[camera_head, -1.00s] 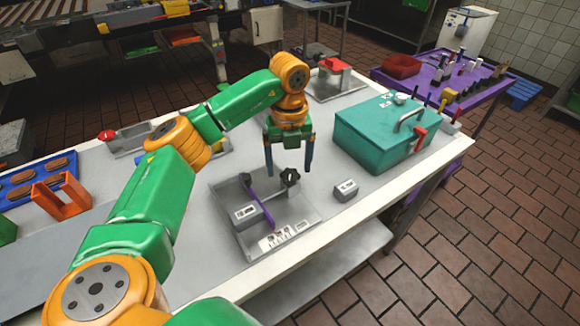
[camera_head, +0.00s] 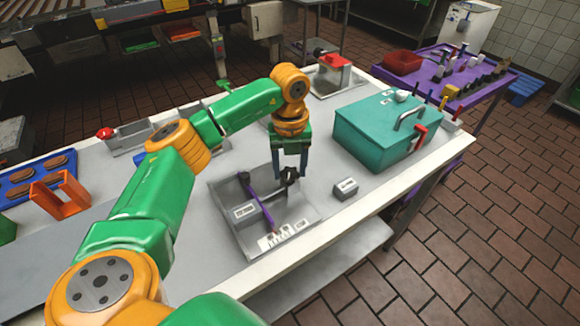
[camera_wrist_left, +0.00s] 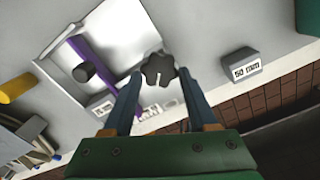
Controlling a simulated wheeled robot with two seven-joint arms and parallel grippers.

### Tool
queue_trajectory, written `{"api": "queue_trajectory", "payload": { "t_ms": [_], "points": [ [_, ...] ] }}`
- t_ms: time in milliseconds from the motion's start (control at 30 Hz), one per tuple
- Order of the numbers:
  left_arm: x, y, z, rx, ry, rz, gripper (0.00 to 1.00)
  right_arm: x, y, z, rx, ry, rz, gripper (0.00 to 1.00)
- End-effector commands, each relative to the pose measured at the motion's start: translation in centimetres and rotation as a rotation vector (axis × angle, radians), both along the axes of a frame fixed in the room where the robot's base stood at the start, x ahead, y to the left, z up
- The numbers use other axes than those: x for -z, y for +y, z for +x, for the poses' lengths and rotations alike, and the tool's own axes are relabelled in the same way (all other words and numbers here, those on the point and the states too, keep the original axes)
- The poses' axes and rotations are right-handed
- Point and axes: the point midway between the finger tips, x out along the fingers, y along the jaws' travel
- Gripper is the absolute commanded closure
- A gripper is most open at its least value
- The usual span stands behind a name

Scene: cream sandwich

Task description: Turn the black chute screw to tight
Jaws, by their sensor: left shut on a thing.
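The black chute screw (camera_head: 289,174) is a lobed knob at the upper right edge of the grey metal chute tray (camera_head: 222,203). It also shows in the wrist view (camera_wrist_left: 158,70), with a pale mark on its face. My left gripper (camera_head: 289,175) points down at the screw, its two blue fingers on either side of the knob. In the wrist view the left gripper's fingertips (camera_wrist_left: 158,76) close on the knob's sides. A purple bar (camera_head: 262,207) crosses the tray, also seen in the wrist view (camera_wrist_left: 92,62). My right gripper is not seen.
A grey block (camera_head: 345,187), marked "50 mm" in the wrist view (camera_wrist_left: 241,65), stands right of the tray. Another labelled block (camera_head: 244,211) lies inside the tray. A teal box (camera_head: 365,135) stands behind to the right. The table's front edge is close.

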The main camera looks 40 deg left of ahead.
Motion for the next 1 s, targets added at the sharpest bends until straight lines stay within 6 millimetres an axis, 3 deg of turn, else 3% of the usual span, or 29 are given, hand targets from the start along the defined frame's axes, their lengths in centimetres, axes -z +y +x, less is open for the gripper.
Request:
{"api": "queue_trajectory", "payload": {
  "t_ms": [267, 1000],
  "points": [
    [-0.11, 0.11, -0.02, 0.178, -0.001, 0.002, 0.97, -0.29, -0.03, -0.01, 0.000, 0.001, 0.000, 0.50],
    [-0.13, 0.38, -0.02, 0.879, -0.004, 0.001, 0.97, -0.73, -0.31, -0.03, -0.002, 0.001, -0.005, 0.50]
  ]
}}
